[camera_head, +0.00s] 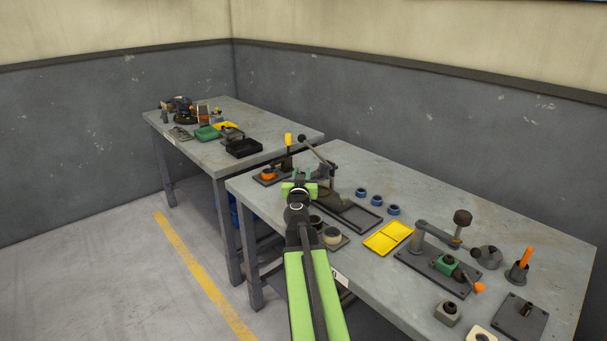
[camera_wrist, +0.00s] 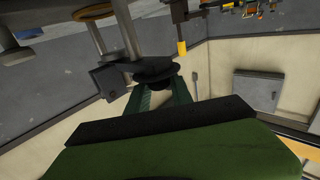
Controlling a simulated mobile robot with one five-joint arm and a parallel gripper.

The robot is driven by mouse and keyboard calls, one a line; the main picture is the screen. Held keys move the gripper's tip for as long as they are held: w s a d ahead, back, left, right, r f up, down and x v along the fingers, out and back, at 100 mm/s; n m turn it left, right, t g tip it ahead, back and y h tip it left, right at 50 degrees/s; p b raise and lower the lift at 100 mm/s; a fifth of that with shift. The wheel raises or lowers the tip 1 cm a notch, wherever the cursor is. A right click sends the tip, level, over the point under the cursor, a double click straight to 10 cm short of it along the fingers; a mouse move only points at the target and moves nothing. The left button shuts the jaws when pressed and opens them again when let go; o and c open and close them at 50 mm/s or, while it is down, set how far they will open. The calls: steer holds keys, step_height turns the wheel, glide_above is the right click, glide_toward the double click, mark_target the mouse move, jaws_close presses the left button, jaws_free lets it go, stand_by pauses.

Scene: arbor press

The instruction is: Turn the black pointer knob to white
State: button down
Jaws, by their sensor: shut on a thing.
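The black knob (camera_wrist: 155,70) shows in the wrist view as a dark round piece beside a dark block on the press. My gripper (camera_wrist: 162,92) is shut on it, with a green finger on each side. In the head view my gripper (camera_head: 299,186) reaches to the near side of the arbor press (camera_head: 330,180) on the nearer bench, and it hides the knob there. I cannot make out the knob's pointer direction or any white mark in either view.
An orange-ringed part (camera_head: 268,174) and a yellow-topped post (camera_head: 288,141) stand close behind my gripper. Several blue rings, a yellow tray (camera_head: 388,238) and a green-clamp fixture (camera_head: 440,265) lie to the right. A second bench (camera_head: 215,155) stands behind.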

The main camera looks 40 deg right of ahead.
steer(key=shift+s, duration=0.1)
stand_by(0.4)
steer(key=c, duration=1.1)
jaws_free()
steer(key=shift+c, duration=0.2)
steer(key=shift+a, duration=0.1)
